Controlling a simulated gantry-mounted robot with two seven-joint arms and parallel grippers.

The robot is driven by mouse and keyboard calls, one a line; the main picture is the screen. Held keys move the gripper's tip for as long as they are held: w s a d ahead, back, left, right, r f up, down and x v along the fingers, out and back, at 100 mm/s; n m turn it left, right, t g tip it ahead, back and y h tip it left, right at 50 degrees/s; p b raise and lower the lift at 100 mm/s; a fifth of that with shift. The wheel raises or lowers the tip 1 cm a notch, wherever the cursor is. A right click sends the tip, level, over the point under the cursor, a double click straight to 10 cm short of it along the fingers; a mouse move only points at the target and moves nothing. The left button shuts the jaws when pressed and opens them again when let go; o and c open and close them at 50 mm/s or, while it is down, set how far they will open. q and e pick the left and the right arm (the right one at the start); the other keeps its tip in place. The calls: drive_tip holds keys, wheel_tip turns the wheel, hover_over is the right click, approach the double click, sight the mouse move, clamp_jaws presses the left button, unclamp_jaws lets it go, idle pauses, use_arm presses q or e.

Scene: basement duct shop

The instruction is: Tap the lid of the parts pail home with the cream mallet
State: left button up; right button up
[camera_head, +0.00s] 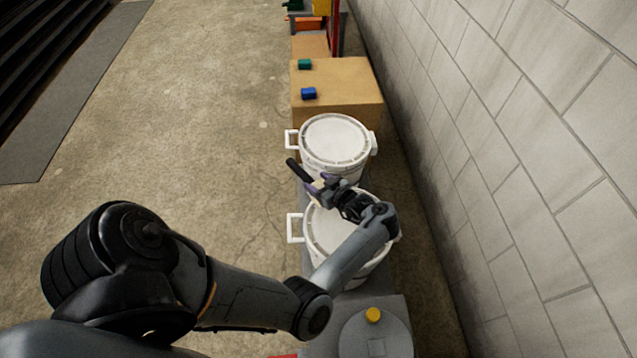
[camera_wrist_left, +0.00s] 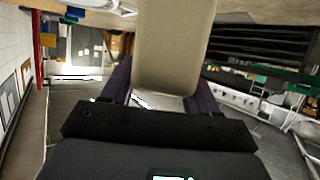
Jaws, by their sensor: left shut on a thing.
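Two white pails with lids and side handles stand in a row: a far pail (camera_head: 335,165) and a near pail (camera_head: 318,238). I cannot tell which is the parts pail. My left gripper (camera_head: 320,186) is over the far part of the near pail's lid and hides some of it. It is shut on the cream mallet (camera_head: 314,188), whose dark handle (camera_head: 297,170) points up and left. In the left wrist view a large cream block of the mallet (camera_wrist_left: 175,45) fills the space between the fingers. Whether the mallet touches the lid is unclear. My right gripper is not in view.
A cardboard box (camera_head: 345,85) with a blue block (camera_head: 308,93) and a green block (camera_head: 304,64) stands behind the pails. A grey round container with a yellow knob (camera_head: 373,315) is in front. A block wall (camera_head: 520,150) runs along the right; open floor (camera_head: 200,110) lies left.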

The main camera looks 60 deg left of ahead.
use_arm(q)
drive_tip(key=shift+f+b, duration=1.8)
drive_tip(key=shift+f, duration=0.3)
drive_tip(key=shift+r+p, duration=1.95)
drive_tip(key=shift+r, duration=0.15)
wheel_tip(320, 180, up, 4)
drive_tip(key=p, duration=0.4)
drive_tip(key=shift+f, duration=0.2)
